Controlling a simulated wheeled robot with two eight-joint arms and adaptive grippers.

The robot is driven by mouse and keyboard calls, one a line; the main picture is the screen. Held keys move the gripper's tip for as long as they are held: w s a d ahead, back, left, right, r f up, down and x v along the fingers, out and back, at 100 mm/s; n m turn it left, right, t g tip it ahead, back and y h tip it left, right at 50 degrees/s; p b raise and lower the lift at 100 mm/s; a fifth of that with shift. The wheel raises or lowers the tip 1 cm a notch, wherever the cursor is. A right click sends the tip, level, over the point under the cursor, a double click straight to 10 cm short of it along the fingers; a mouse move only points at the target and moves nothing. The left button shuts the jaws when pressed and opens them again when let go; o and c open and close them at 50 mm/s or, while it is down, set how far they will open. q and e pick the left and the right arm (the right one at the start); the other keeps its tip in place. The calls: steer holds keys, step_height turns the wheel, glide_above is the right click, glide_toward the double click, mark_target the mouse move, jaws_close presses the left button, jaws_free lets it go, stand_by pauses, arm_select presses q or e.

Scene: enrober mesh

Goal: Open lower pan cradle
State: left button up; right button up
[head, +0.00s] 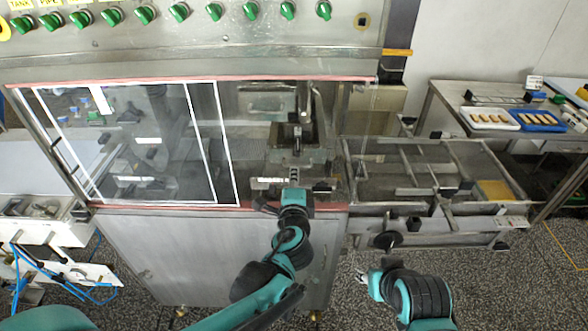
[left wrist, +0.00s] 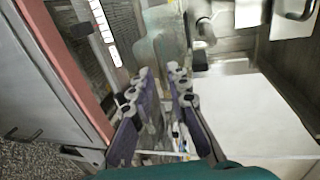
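The metal machine has an open bay right of its sliding clear panels. Inside stands a metal assembly (head: 298,158) with a dark upright part; I cannot tell for sure which part is the lower pan cradle. My left gripper (head: 294,181) reaches into the front of this bay, low down, partly hidden by my own wrist. In the left wrist view, the left gripper (left wrist: 162,75) has its two dark-padded fingers apart with nothing clearly between them. A pale greenish plate (left wrist: 163,35) lies just beyond the fingertips. My right gripper (head: 368,279) is low in front of the conveyor, its fingers small and unclear.
White-framed clear panels (head: 165,145) cover the left of the bay. A row of green knobs (head: 180,11) runs above. A metal conveyor frame (head: 425,170) extends to the right. A table with trays (head: 538,122) stands at the far right. Speckled floor lies below.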

arm_select(q)
steer(key=b+x, duration=0.1)
steer(key=x, duration=0.4)
jaws_close()
steer(key=shift+s, duration=0.1)
